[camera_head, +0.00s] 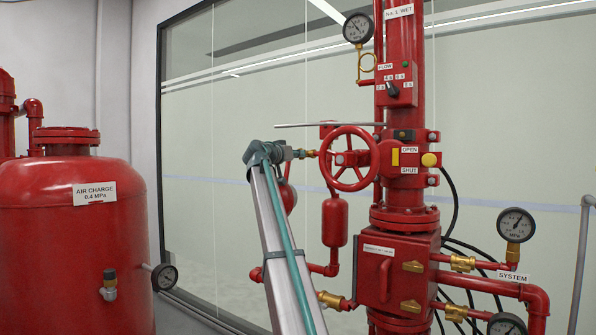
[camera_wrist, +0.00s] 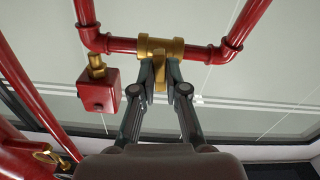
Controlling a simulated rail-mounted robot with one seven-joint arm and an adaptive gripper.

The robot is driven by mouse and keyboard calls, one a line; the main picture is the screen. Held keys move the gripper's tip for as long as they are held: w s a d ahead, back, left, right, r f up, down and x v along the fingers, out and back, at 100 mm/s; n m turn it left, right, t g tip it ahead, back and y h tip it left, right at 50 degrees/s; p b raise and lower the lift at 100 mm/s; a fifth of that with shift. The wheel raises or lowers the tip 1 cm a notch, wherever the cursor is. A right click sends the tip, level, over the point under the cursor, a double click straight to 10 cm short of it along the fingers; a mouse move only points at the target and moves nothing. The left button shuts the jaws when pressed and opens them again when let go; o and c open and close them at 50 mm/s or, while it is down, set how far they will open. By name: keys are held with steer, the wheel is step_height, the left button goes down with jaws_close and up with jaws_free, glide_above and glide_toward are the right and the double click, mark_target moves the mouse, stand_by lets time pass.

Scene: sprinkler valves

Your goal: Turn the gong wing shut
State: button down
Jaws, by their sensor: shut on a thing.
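The gong wing is a small brass lever (camera_wrist: 160,78) on a brass valve body (camera_wrist: 160,49) set in a red pipe in the wrist view. The wing points from the body toward my gripper. My gripper (camera_wrist: 161,80) has one dark finger on each side of the wing and is shut on it. In the head view my gripper (camera_head: 298,154) is at the left of the red handwheel, beside a small brass fitting (camera_head: 312,153). The wing itself is hidden there by my gripper and wrist.
The red handwheel (camera_head: 349,158) stands close right of my gripper. A red cylinder (camera_head: 335,222) hangs below it. A red box with a brass fitting (camera_wrist: 99,91) is left of my fingers in the wrist view. A large red tank (camera_head: 75,245) stands at left.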

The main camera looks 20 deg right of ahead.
steer(key=shift+w+f+m+b, duration=0.1)
steer(key=shift+f+m+b, duration=0.3)
steer(key=shift+m+b, duration=0.3)
steer(key=c, duration=1.5)
jaws_free()
steer(key=shift+r+p, duration=0.45)
steer(key=shift+o, duration=1.3)
steer(key=shift+a, duration=0.1)
steer(key=v, duration=0.7)
